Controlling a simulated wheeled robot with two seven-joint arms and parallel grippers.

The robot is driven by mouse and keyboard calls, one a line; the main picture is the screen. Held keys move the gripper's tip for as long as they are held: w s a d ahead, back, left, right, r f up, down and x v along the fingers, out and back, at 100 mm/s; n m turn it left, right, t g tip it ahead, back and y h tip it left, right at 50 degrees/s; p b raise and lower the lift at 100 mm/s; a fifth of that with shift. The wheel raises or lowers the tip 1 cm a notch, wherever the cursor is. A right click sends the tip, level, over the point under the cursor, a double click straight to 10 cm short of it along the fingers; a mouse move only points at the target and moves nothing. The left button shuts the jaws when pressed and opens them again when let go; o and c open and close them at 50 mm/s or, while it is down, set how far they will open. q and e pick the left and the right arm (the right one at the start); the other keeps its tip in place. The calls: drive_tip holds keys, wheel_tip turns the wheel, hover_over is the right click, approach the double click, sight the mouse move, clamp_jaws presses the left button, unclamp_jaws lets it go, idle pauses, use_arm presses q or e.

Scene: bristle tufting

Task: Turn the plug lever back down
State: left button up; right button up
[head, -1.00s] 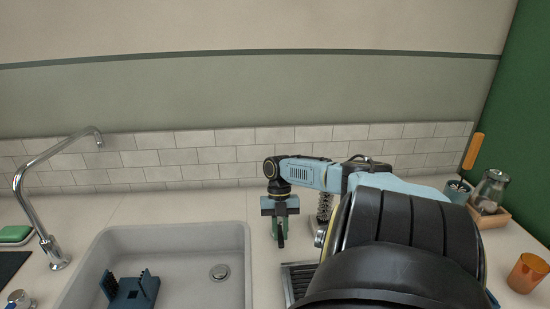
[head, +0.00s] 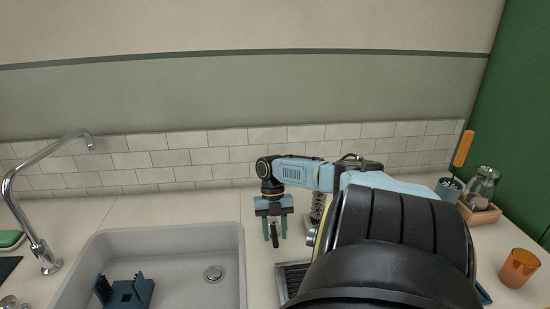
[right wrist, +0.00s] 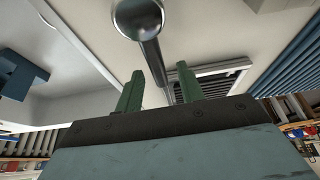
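The plug lever (head: 275,241) is a dark rod on the counter just right of the sink. In the right wrist view it is a dark stem (right wrist: 152,58) with a round shiny metal end (right wrist: 138,18). My right gripper (head: 275,232) points down over it, its two green fingers apart, one on each side of the stem. In the right wrist view a gap shows between the stem and the fingers (right wrist: 160,72); whether either finger touches it I cannot tell. My left gripper is not in view.
A blue pronged holder (head: 128,293) lies in the sink. A tall faucet (head: 28,225) stands at the left. A ribbed tray (head: 290,278) and a coiled brush-like object (head: 317,208) are close to my right arm. An orange cup (head: 519,268) stands far right.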

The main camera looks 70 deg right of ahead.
sight(273, 223)
drive_tip(key=shift+r, duration=0.1)
drive_tip(key=v, duration=1.3)
drive_tip(key=shift+b, duration=0.3)
drive_tip(key=shift+r, duration=0.1)
